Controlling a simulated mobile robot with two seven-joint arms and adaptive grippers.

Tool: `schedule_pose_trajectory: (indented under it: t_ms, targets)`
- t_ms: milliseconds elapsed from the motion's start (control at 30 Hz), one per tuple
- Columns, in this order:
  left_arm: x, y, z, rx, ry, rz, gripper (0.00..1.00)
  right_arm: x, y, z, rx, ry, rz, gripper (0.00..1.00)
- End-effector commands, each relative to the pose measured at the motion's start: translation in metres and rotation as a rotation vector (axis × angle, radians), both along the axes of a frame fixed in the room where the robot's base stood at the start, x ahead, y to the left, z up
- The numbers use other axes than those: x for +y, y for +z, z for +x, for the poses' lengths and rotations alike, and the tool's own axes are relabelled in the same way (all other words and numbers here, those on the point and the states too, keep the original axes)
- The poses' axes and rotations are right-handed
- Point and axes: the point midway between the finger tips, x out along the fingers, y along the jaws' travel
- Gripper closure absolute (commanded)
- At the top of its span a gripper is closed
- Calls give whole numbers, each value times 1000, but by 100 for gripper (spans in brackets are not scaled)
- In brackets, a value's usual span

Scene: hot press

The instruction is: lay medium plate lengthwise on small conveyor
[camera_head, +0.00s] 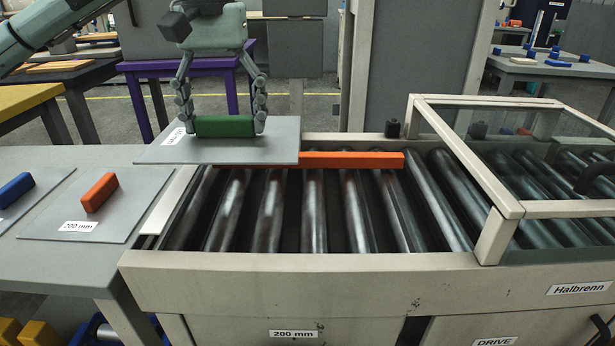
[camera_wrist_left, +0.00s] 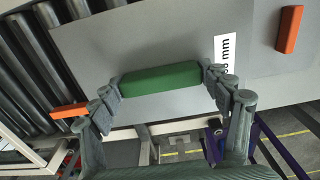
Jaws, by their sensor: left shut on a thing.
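My left gripper (camera_head: 224,127) is shut on the green handle (camera_wrist_left: 160,78) of a flat grey plate (camera_head: 222,153). The plate has a white label ending in "mm", partly hidden by a finger in the left wrist view. The plate looks level and covers the back left corner of the roller conveyor (camera_head: 305,268); its left part reaches past the conveyor over the table side. I cannot tell how much gap is under it. The conveyor has dark rollers and a "200 mm" label on its front. My right gripper is not in view.
An orange bar (camera_head: 352,160) runs along the conveyor's back edge, partly under the plate. A framed clear guard (camera_head: 497,207) covers the right rollers. A plate with an orange handle (camera_head: 98,192) and one with a blue handle (camera_head: 14,188) lie on the left table. The middle rollers are bare.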

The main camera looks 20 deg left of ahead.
Motion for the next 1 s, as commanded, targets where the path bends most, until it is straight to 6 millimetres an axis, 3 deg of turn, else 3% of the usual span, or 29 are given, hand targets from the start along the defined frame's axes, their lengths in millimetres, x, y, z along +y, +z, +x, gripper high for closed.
schedule_pose_trajectory:
  t_ms: [333,533,833,1000]
  targets:
    - [-65,-38,-8,1,-7,2,70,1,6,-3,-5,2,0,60]
    - [-102,-60,-12,0,-5,1,70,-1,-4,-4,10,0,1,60]
    - [-115,-76,-14,0,1,0,70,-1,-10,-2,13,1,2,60]
    - [-114,-101,-14,2,2,-1,70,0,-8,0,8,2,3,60]
